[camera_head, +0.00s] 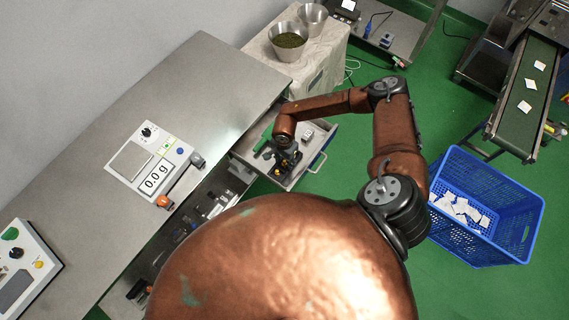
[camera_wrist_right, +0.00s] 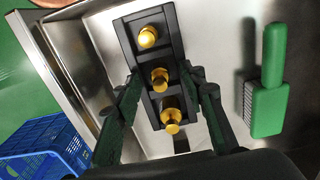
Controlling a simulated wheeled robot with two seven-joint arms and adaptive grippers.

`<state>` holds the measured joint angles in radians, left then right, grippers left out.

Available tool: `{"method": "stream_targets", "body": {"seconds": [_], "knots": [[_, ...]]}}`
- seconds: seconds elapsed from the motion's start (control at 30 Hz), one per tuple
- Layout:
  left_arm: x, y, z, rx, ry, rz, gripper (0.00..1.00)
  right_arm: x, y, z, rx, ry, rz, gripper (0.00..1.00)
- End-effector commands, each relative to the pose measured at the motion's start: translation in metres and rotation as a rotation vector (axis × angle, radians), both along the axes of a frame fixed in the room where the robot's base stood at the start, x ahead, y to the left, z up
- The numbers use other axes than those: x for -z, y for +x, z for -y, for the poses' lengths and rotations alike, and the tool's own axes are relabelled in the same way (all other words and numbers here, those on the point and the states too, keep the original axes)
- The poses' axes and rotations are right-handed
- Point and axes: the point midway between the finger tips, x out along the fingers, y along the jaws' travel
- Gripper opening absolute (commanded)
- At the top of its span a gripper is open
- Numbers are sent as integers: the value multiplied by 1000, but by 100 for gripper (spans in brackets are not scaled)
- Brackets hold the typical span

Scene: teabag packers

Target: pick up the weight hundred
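Three brass weights stand in a row in a black holder (camera_wrist_right: 181,46) in the right wrist view: a far one (camera_wrist_right: 148,37), a middle one (camera_wrist_right: 160,79) and a near one (camera_wrist_right: 171,121). I see no readable marking that tells which is the hundred. The holder lies in an open metal drawer (camera_head: 322,151). My right gripper (camera_wrist_right: 162,88) is open, its fingers on either side of the holder and apart from each other. In the head view the right gripper (camera_head: 284,160) reaches down into the drawer and partly hides the weights. My left gripper is not in view.
A green brush (camera_wrist_right: 270,85) lies in the drawer right of the holder. The drawer wall (camera_wrist_right: 62,60) stands at left. A scale (camera_head: 150,165) reading 0.0 g sits on the bench (camera_head: 190,90). A blue crate (camera_head: 488,205) with white packets stands on the floor.

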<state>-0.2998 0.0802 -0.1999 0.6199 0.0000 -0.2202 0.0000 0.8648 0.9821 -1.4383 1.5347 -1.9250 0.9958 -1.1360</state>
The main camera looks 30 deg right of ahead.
Motion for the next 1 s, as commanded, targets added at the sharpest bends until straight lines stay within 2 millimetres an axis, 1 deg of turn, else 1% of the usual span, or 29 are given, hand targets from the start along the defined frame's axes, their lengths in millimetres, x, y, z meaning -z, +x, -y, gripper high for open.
{"method": "stream_targets", "body": {"seconds": [0.03,0.07,0.53,0.87,1.0], "knots": [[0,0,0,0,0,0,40,0,0,0,0,0,0,35],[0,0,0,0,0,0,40,0,0,0,0,0,0,32],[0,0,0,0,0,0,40,0,0,0,1,0,0,0],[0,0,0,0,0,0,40,-1,0,0,1,0,1,0],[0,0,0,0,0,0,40,-5,1,0,1,0,1,0]]}}
